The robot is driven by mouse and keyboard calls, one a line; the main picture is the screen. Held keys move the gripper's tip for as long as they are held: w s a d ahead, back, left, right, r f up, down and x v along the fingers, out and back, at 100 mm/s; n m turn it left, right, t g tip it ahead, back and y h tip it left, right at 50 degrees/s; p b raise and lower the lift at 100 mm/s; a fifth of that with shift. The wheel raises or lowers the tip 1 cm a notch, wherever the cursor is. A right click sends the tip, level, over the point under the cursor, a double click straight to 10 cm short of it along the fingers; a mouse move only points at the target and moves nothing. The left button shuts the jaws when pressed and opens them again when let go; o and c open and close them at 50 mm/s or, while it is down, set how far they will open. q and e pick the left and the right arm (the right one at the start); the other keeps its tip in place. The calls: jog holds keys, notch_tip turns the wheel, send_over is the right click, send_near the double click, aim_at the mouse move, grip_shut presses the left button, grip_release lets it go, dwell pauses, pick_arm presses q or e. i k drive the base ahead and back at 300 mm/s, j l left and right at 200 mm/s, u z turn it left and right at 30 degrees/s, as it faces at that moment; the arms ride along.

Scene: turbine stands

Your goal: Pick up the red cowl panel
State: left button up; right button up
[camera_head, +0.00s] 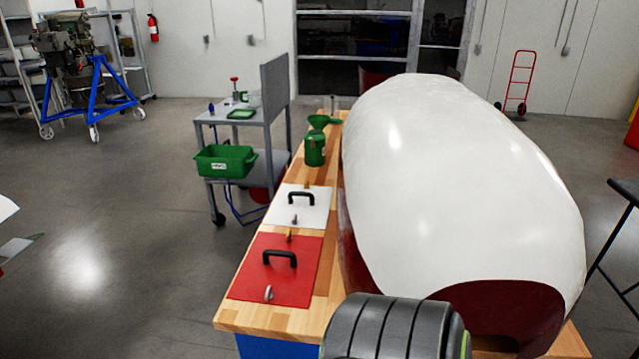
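The red cowl panel (302,279) is a flat red square lying on the near end of the wooden bench top (235,321). A black arched handle (280,258) stands on its upper middle. A small silver latch (268,293) is near its front edge, and a small yellow piece (289,235) is at its far edge. No gripper touches the panel. Neither of my grippers can be made out in this view. A dark grey ribbed cylinder, which looks like a link of my arm, fills the bottom centre, right of the panel.
A white panel (312,212) with a black handle lies just behind the red one. A green can (315,148) and green funnel (320,121) stand farther back. A large white cowl (450,170) fills the right. A grey cart (275,130) with a green bin (226,161) stands left; open floor lies nearer.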

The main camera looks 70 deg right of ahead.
aim_at(290, 266)
jog(key=z, duration=2.1)
jog(key=i+j, duration=0.05)
